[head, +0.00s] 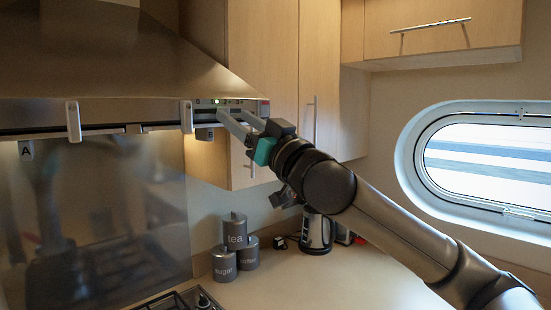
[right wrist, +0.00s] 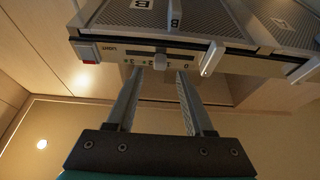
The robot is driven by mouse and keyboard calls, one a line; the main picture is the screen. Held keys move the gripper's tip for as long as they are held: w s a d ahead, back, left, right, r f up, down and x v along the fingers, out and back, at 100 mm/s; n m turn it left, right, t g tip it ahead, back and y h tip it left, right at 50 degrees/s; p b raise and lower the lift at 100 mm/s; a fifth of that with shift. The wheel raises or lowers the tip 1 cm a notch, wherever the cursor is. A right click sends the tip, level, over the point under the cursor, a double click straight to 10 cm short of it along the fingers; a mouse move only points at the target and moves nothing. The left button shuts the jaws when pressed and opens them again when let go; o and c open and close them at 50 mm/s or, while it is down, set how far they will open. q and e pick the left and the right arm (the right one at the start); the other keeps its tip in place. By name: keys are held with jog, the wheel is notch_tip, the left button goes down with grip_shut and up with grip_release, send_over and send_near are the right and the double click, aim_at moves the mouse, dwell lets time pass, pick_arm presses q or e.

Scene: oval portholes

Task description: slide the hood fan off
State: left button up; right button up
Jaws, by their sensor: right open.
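The range hood (head: 100,60) fills the upper left of the head view. Its control strip (head: 225,104) is at the right end of the front edge, with small lit green marks. In the right wrist view, a small grey slider knob (right wrist: 160,62) shows on the strip's dark slot. My right gripper (head: 231,114) is open at the strip. In the right wrist view, its fingertips (right wrist: 160,73) lie to either side of the knob; I cannot tell whether they touch it. My left gripper is not in view.
Light clips (head: 74,121) hang on the hood's front edge. Below are grey canisters (head: 235,232), a kettle (head: 316,233) and a hob (head: 180,301). Wooden cabinets (head: 262,50) stand right behind the gripper. The counter (head: 340,282) is mostly clear on the right, under an oval porthole (head: 480,155).

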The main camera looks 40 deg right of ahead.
jog(key=b+v, duration=0.9)
jog(key=v, duration=0.2)
jog(key=shift+s, duration=0.4)
jog(key=shift+f, duration=0.15)
jog(key=shift+c, duration=0.2)
